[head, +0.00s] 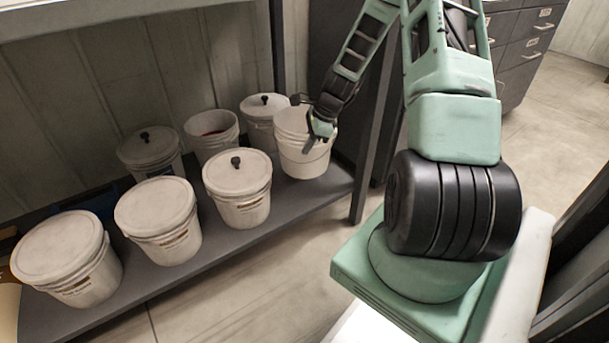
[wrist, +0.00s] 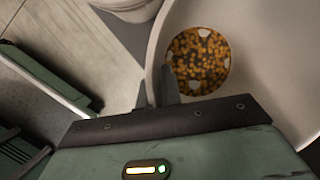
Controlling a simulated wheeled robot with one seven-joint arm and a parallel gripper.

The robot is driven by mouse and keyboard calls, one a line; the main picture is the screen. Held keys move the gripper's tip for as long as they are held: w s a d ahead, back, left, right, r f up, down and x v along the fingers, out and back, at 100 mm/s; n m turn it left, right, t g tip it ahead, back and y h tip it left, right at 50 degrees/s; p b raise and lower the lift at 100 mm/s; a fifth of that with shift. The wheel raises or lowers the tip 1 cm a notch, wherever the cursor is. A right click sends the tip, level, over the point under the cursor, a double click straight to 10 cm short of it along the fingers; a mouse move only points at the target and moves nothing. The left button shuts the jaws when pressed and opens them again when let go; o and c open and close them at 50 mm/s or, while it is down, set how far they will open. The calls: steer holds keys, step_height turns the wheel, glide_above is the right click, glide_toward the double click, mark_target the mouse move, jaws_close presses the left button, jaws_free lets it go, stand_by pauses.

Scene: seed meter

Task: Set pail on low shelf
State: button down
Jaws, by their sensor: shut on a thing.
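A white pail (head: 302,155) is at the right end of the low grey shelf (head: 318,192), level with the other pails there. My gripper (head: 318,132) is shut on its rim from the right front side. In the wrist view the pail (wrist: 245,60) is open at the top and holds yellow-brown grains (wrist: 197,62) at its bottom. One finger shows inside the rim and another outside it in that view. I cannot tell for sure whether the pail's base touches the shelf.
Several other white pails, such as a lidded one (head: 237,187) and an open one with reddish contents (head: 212,135), crowd the shelf to the left. A dark shelf post (head: 371,140) stands just right of the held pail. An upper shelf (head: 100,12) is above. Dark drawers (head: 520,50) stand at the back right.

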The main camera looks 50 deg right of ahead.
step_height(320, 180, down, 9)
steer(key=b, duration=0.4)
steer(key=shift+r, duration=0.1)
steer(key=c, duration=1.6)
jaws_free()
steer(key=p+v, duration=0.6)
steer(key=v, duration=0.6)
steer(key=shift+a, duration=0.1)
steer(key=shift+s, duration=0.1)
